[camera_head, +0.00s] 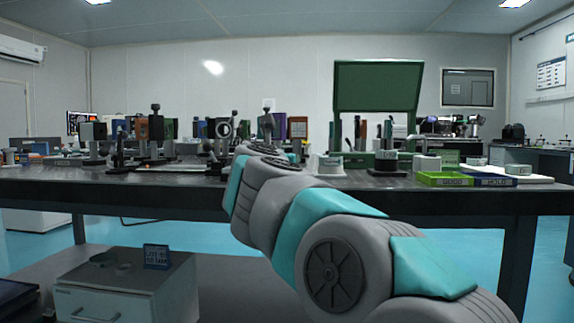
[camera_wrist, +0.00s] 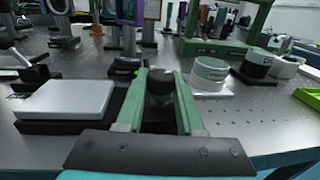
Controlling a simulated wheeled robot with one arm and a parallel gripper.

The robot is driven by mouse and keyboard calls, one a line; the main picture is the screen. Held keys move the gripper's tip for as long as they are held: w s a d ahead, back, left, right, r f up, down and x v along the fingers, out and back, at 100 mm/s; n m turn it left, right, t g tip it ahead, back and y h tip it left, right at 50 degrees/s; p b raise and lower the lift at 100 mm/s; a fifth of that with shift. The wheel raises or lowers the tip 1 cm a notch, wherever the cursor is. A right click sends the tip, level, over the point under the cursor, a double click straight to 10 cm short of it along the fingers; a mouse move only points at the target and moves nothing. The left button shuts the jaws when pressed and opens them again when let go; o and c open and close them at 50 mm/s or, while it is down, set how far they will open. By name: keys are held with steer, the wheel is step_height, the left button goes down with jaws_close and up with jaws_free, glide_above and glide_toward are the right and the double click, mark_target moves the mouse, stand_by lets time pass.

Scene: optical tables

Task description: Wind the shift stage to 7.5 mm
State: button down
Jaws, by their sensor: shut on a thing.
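In the wrist view my gripper (camera_wrist: 160,78) reaches forward over the optical table, with its two green-grey fingers on either side of a dark round knob (camera_wrist: 160,90). The jaws are shut on this knob. The fingers and the gripper's dark front plate hide most of what lies under and behind it, so the shift stage's body cannot be made out clearly. No scale or millimetre reading is legible. In the head view my arm stretches over the table's front edge and hides the gripper and the knob.
A white slab on a black base (camera_wrist: 65,100) lies left of the gripper. A white-grey cylinder (camera_wrist: 210,74) and a dark-based round piece (camera_wrist: 258,64) stand to the right. Green (camera_head: 445,180) and blue (camera_head: 494,181) bins sit at the table's right front. Optical mounts crowd the back.

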steer(key=m+h, duration=0.1)
steer(key=h, duration=0.1)
steer(key=m+g+h, duration=0.1)
steer(key=m+h, duration=0.1)
steer(key=h, duration=0.1)
steer(key=shift+a+m+g+p, duration=0.1)
steer(key=shift+m+g+p, duration=0.2)
steer(key=shift+p, duration=0.05)
steer(key=shift+r+m+g+h+p, duration=0.25)
steer(key=shift+m+g+h+p, duration=0.65)
steer(key=shift+h, duration=0.6)
steer(key=shift+r+m+g+h+p, duration=0.1)
steer(key=shift+m+g+h+p, duration=0.7)
steer(key=shift+m+h+p, duration=0.25)
steer(key=shift+m+g+h+p, duration=0.25)
steer(key=shift+g+h+p, duration=0.1)
steer(key=shift+g, duration=0.05)
steer(key=shift+f, duration=0.2)
steer(key=c, duration=0.5)
jaws_free()
steer(key=shift+f, duration=0.1)
steer(key=shift+v, duration=3.95)
